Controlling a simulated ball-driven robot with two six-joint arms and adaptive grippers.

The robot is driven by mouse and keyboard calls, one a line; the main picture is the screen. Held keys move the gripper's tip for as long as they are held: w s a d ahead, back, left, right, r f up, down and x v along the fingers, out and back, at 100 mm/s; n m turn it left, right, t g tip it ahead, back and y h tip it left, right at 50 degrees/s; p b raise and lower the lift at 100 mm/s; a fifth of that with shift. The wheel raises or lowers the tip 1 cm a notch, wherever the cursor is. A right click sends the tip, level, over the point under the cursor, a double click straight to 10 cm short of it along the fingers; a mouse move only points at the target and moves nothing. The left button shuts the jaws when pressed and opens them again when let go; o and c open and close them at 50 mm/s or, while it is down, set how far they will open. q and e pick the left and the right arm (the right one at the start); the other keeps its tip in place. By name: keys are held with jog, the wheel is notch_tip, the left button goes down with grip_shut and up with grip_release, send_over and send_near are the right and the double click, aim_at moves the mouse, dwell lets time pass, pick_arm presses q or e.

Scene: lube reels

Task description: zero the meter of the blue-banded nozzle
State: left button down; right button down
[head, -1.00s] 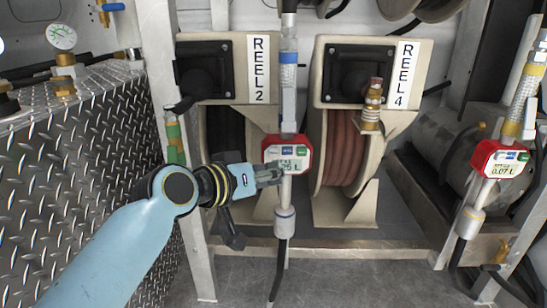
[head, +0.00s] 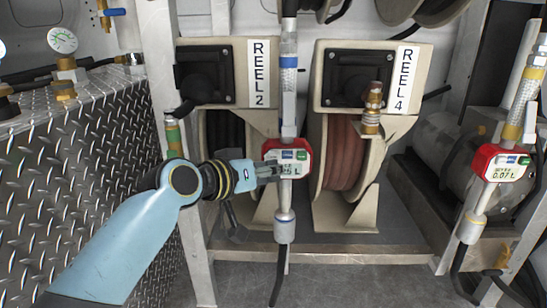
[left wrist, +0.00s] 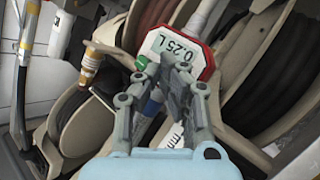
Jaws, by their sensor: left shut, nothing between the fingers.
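The blue-banded nozzle (head: 289,75) hangs upright in front of the reels, its blue band just above the clear braided part. In the left wrist view the meter (left wrist: 180,47) reads 0.25 L. My left gripper (head: 279,172) is shut and empty. My right gripper is not in view.
A yellow-banded nozzle (head: 515,105) with a second red meter (head: 500,163) reading 0.07 L hangs at the right. Reel 2 (head: 225,75) and Reel 4 (head: 370,75) stand behind. A diamond-plate box (head: 90,170) and a grey post (head: 160,80) are left of the meter.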

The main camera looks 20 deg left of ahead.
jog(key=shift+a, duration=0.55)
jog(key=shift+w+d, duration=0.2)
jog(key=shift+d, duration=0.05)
pick_arm(q)
jog(key=shift+w+a, duration=0.15)
jog(key=shift+w, duration=0.25)
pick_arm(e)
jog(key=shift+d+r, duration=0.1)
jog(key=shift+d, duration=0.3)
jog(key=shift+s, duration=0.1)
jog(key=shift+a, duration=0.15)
